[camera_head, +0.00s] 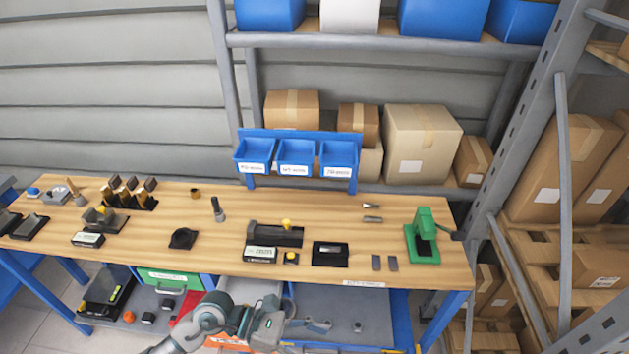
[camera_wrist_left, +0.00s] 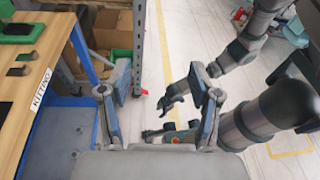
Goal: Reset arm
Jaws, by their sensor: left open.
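My left gripper (camera_head: 312,326) reaches in from the bottom left of the head view, in front of the workbench's front edge and lower than the wooden top (camera_head: 340,210). In the left wrist view its two fingers stand wide apart, with nothing between them (camera_wrist_left: 159,93). It is open and empty, clear of the bench. My right arm is out of the head view. In the left wrist view a dark and grey arm of mine shows at the right, and its gripper (camera_wrist_left: 172,98) hangs over the floor. Its jaw opening is too small to read.
The bench holds a green press (camera_head: 423,238), a black fixture (camera_head: 275,234), a digital readout (camera_head: 260,254) and blue bins (camera_head: 296,158). A grey lower shelf (camera_head: 345,310) lies under the top. Metal racking (camera_head: 530,120) stands at the right. Floor beside the bench (camera_wrist_left: 180,40) is mostly open.

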